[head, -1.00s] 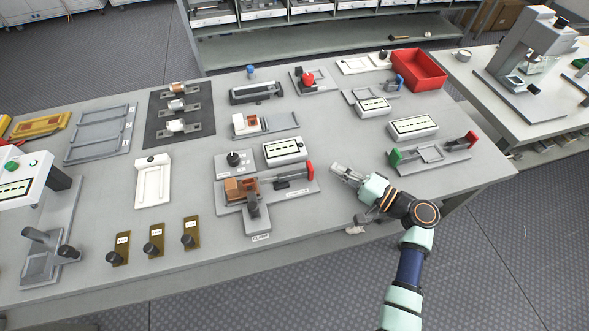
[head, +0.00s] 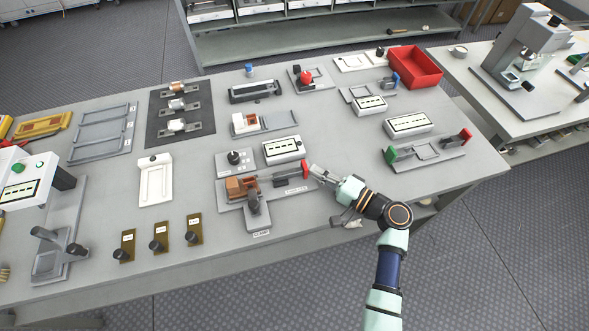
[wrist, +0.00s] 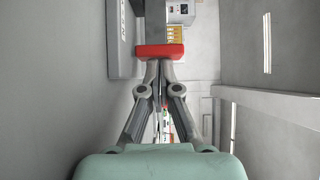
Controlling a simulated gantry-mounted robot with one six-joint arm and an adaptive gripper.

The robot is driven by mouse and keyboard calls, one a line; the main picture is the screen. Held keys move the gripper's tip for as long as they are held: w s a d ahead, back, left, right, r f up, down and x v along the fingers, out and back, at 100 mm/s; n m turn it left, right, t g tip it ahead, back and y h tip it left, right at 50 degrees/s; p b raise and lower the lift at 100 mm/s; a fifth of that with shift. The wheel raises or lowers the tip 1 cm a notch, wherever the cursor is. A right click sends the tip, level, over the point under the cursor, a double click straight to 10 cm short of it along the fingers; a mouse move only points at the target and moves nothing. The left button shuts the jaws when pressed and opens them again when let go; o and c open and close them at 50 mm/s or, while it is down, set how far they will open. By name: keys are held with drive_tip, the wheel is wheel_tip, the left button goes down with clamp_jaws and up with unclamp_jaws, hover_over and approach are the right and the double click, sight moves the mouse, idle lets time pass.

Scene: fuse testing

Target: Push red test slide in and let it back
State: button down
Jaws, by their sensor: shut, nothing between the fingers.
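The red test slide's upright end plate (head: 305,170) stands at the right end of a grey fixture (head: 284,198), its rod running left toward a copper-brown block (head: 238,187). My gripper (head: 315,172) is shut and empty, its fingertips at the right face of the plate. In the wrist view the red end plate (wrist: 160,50) lies straight across the tips of my closed fingers (wrist: 160,62) and appears to touch them. The plate hides most of the rod there.
A meter (head: 282,150) stands behind the fixture and a dark clamp handle (head: 255,199) in front of it. A second fixture with green and red ends (head: 425,152) sits to the right. The bench is clear between that fixture and my gripper.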

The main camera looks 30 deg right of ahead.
drive_tip(key=shift+w+a+p, duration=0.2)
drive_tip(key=shift+a, duration=0.4)
drive_tip(key=shift+w+a+p, duration=0.15)
drive_tip(key=shift+a+p, duration=0.05)
drive_tip(key=shift+a, duration=0.4)
drive_tip(key=shift+d, duration=0.1)
drive_tip(key=shift+s+d+f+b, duration=0.1)
drive_tip(key=shift+s+d+b, duration=0.25)
drive_tip(key=shift+d, duration=0.3)
drive_tip(key=shift+s+d+b, duration=0.1)
drive_tip(key=shift+d+b, duration=0.35)
drive_tip(key=shift+d, duration=0.3)
drive_tip(key=shift+s+d+r+b, duration=0.15)
drive_tip(key=shift+s+d+r, duration=0.15)
drive_tip(key=shift+d, duration=0.5)
drive_tip(key=shift+s+d+r+b, duration=0.2)
drive_tip(key=shift+d+r, duration=0.25)
drive_tip(key=shift+d, duration=0.4)
drive_tip(key=shift+s+d+r+b, duration=0.1)
drive_tip(key=shift+s+d+r, duration=0.25)
drive_tip(key=shift+d, duration=0.45)
